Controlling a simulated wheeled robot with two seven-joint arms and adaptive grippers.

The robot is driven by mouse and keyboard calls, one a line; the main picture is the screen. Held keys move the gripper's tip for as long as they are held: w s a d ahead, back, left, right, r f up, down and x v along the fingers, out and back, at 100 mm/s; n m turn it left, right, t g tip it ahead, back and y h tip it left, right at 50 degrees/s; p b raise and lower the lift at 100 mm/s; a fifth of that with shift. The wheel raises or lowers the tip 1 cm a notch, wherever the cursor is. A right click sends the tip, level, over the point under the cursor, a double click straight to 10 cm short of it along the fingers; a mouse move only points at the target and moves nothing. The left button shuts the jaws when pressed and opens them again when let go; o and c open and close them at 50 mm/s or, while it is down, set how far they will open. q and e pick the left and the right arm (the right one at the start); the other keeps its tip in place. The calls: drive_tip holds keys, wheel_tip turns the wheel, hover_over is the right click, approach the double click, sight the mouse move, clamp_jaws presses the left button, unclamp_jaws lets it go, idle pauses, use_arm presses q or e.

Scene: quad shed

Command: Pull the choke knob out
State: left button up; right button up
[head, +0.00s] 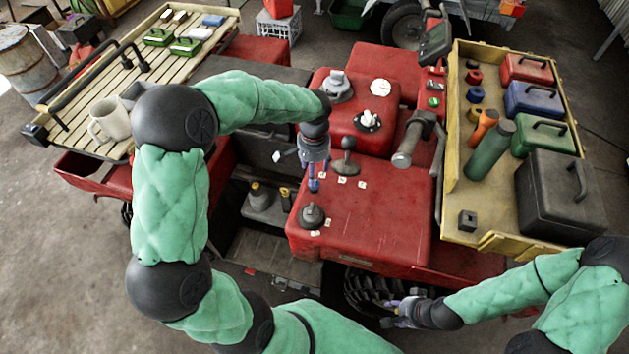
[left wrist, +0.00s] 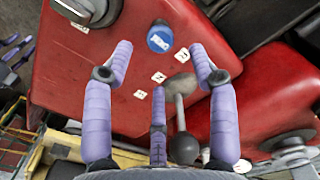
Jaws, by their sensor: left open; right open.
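A round blue knob (left wrist: 160,38) with white marking stands on the red body panel in the left wrist view, likely the choke knob. In the head view it (head: 314,185) is small, just below my left fingertips. My left gripper (head: 313,165) is open above the panel. In the left wrist view its purple fingers (left wrist: 160,75) are spread, with the knob ahead of them, between the two outer fingertips in the picture. No finger visibly touches it. My right gripper (head: 390,312) is open and empty, low beside the front wheel.
A lever with a black ball (head: 348,143) stands close to the right of my left gripper; it shows between the fingers in the left wrist view (left wrist: 183,148). A dark round knob (head: 312,215) sits nearer the panel's front. A yellow tray (head: 463,225) holds boxes and bottles at right.

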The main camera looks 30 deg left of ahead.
use_arm(q)
wheel_tip(320, 180, down, 6)
drive_tip(key=shift+b, duration=0.65)
